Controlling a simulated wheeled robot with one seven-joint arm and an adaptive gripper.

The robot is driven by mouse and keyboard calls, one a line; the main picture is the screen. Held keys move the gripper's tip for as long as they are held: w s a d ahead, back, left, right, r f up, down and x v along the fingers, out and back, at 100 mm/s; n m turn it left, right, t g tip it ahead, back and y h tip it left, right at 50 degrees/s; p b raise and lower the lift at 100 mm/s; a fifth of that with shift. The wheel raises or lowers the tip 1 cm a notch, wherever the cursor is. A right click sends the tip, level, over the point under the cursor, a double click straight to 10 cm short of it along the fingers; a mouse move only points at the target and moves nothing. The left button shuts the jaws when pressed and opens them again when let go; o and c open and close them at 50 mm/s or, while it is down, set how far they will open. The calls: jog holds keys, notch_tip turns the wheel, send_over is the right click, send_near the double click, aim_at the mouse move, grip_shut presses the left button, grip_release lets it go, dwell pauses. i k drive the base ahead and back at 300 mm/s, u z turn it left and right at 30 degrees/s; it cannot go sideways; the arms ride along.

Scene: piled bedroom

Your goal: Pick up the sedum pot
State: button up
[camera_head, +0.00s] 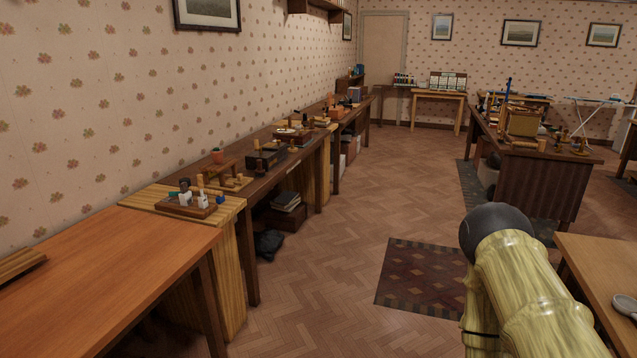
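My arm shows at the lower right, with yellow wood-grained links and a dark rounded joint. My gripper is out of view, and nothing of mine is near the pot.
A wooden tray (188,206) with small items lies in front of the pot, and a dark box (267,158) stands to its right. An orange-brown table (115,255) fills the lower left. A patterned rug (420,277) lies on the open floor. Another table (600,262) stands at right.

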aim_at(216, 153)
jog(key=i, duration=3.2)
jog(key=u, duration=2.4)
